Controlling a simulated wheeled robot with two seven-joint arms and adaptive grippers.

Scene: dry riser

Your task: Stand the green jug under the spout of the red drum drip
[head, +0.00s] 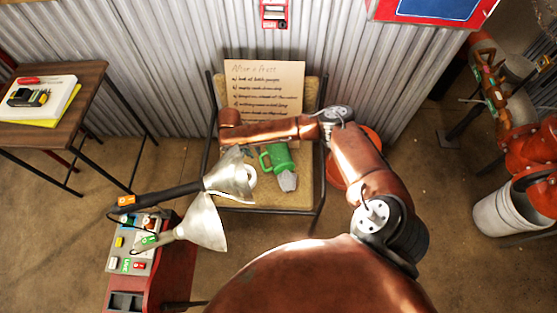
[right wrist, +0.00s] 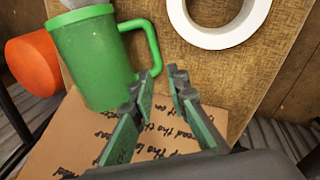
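The green jug (head: 280,157) is on the seat of a chair, handle to the left. A grey piece (head: 288,181) is at its near end; I cannot tell whether it is part of the jug. In the right wrist view the jug (right wrist: 95,55) is at upper left, its handle just beyond my right gripper (right wrist: 166,74). That gripper is open, with nothing between its fingers; in the head view it (head: 245,150) is beside the handle, partly hidden. A red drum-like body (head: 543,150) is at the right edge; its spout is not clear. My left gripper is not visible.
The chair (head: 240,193) also holds a white ring (head: 249,176) and a lettered cardboard sign (head: 265,90). A red round object (head: 372,140) is beside the chair. A white bucket (head: 497,214) stands at right.

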